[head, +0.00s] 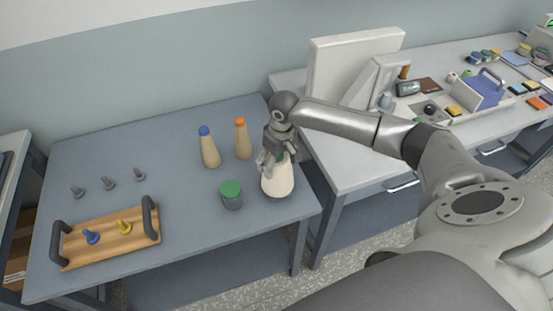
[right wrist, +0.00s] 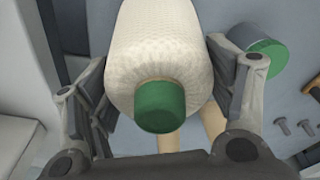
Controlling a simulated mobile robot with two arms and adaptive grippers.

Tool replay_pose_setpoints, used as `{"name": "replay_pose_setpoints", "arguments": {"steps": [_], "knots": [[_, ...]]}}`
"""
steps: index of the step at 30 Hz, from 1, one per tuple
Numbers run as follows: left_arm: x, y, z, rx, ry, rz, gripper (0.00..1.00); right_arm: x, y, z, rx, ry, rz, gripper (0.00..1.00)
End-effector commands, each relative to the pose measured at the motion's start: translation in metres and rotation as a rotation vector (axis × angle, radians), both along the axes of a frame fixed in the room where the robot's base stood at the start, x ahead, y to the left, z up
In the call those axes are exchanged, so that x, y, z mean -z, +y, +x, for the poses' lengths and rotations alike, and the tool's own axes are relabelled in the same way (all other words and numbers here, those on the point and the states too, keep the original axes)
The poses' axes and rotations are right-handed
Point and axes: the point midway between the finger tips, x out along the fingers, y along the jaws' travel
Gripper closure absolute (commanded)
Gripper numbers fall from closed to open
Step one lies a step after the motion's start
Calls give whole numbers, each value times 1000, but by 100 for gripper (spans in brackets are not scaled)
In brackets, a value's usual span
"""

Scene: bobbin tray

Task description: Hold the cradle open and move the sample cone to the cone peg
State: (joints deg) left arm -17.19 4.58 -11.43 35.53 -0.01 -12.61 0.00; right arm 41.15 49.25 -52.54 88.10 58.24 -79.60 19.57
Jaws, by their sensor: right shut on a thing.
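The sample cone appears to be the cream yarn cone (head: 278,182), broad end down, near the right edge of the left table. My right gripper (head: 270,160) is shut on its upper part from above. In the right wrist view, the fingers of my right gripper (right wrist: 160,100) lie on both sides of the cone (right wrist: 155,45), whose green tip (right wrist: 160,107) faces the camera. I cannot tell whether its base touches the table. I cannot make out for certain which thing is the cradle or the cone peg. My left gripper is not in view.
A dark green-topped cylinder (head: 231,195) stands just left of the cone. Blue-topped (head: 209,150) and orange-topped (head: 242,140) tan cones stand behind. The right table (head: 345,170) is cluttered.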

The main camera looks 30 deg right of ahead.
Motion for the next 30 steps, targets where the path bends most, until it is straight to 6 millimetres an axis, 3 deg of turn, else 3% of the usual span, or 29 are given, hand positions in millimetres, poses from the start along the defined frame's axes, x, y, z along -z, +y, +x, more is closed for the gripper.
{"name": "replay_pose_setpoints", "arguments": {"steps": [14, 15, 20, 30], "knots": [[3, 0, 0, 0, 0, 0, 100, 12, 0, 1, 1, -3, 1, 76], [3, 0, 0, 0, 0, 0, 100, 11, 0, 1, 1, -3, 1, 19], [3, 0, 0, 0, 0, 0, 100, 11, 0, 1, 0, -2, 0, 0], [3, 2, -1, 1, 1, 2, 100, 12, 0, 0, 0, 1, 0, 0]]}}
